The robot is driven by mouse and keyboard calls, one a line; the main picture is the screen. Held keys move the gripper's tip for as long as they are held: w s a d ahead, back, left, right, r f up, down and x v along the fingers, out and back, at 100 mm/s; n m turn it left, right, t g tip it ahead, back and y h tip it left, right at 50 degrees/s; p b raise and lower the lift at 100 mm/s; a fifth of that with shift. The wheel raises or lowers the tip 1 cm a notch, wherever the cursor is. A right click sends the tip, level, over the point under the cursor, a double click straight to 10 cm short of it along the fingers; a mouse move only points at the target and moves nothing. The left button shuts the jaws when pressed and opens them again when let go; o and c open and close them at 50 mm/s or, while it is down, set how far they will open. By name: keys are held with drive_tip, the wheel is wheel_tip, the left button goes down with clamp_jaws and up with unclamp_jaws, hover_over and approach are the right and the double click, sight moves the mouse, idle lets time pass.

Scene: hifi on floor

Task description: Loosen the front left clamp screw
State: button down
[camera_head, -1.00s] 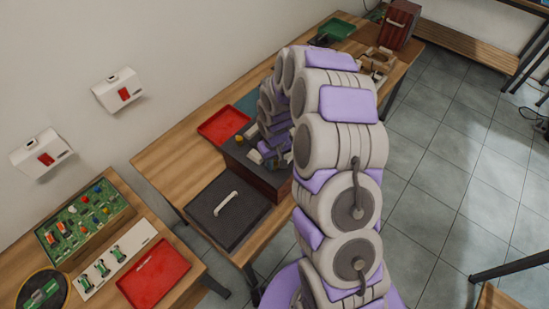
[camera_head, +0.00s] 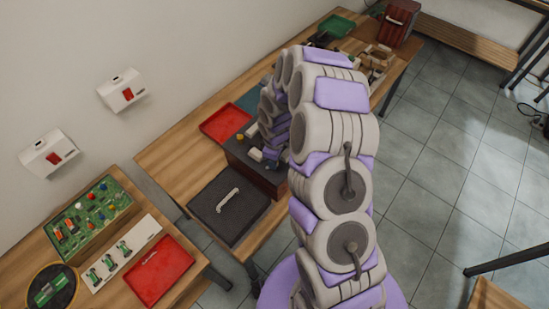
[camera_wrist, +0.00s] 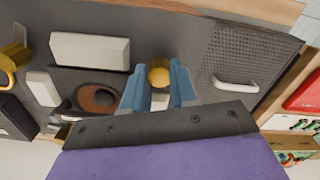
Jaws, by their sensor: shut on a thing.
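In the wrist view a round gold screw head (camera_wrist: 159,74) sits between the two blue fingers of my gripper (camera_wrist: 159,82), which are shut on it. It stands on the dark top of a machine box, beside a long white block (camera_wrist: 90,51). I take it for the clamp screw, but cannot confirm which one it is. A second yellow part (camera_wrist: 15,56) shows at the far left. In the head view the dark box (camera_head: 262,176) stands on the bench, with a yellow knob (camera_head: 239,136) on top. My arm hides much of its top there.
A dark lid (camera_head: 228,207) with a pale handle adjoins the box; it also shows in the wrist view (camera_wrist: 250,52). A brown round part (camera_wrist: 97,98) lies left of my fingers. A red tray (camera_head: 225,122) is behind the box. Open floor lies to the right.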

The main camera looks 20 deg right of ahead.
drive_tip(key=shift+w, duration=0.1)
idle(0.5)
drive_tip(key=c, duration=0.9)
unclamp_jaws()
drive_tip(key=shift+r, duration=0.1)
wheel_tip(320, 180, up, 17)
drive_tip(key=shift+r+p, duration=0.1)
drive_tip(key=shift+p, duration=0.2)
